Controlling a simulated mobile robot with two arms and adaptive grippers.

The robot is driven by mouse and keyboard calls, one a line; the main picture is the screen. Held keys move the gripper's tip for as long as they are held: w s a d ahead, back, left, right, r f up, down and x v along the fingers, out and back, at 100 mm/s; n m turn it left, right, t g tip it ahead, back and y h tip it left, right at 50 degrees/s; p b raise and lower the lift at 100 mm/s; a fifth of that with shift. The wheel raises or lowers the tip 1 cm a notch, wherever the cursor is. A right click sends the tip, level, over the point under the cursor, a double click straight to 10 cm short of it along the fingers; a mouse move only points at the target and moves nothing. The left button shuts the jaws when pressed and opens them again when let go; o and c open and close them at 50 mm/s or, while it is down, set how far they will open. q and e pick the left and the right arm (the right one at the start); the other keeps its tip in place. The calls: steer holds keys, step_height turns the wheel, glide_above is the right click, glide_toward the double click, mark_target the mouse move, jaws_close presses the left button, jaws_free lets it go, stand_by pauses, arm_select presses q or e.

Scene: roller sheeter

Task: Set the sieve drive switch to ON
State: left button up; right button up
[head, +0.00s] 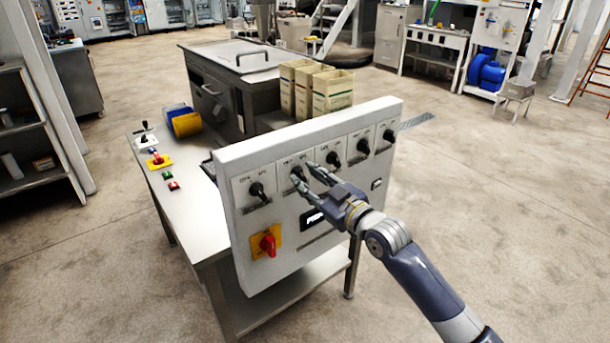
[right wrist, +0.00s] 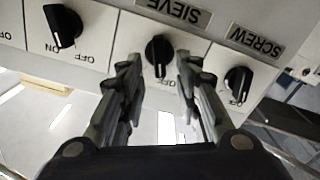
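The sieve drive switch (right wrist: 160,55) is a black rotary knob on a white plate, under an upside-down SIEVE label (right wrist: 188,17) in the right wrist view. Its light mark sits at the lower end of the knob there; I cannot tell its setting for sure. In the head view it is the second knob from the left (head: 297,174), partly covered by a finger. My right gripper (head: 300,175) is open, its fingers one on each side of this knob. In the right wrist view gaps show between the fingers (right wrist: 158,75) and the knob. My left gripper is out of view.
The SCREW knob (right wrist: 238,83) is close on one side, another black knob (right wrist: 63,25) on the other. A red knob on a yellow plate (head: 267,243) is below on the panel (head: 290,270). Beige bins (head: 332,92) stand behind the panel.

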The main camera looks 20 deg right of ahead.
steer(key=shift+x, duration=0.8)
steer(key=shift+c, duration=0.6)
jaws_close()
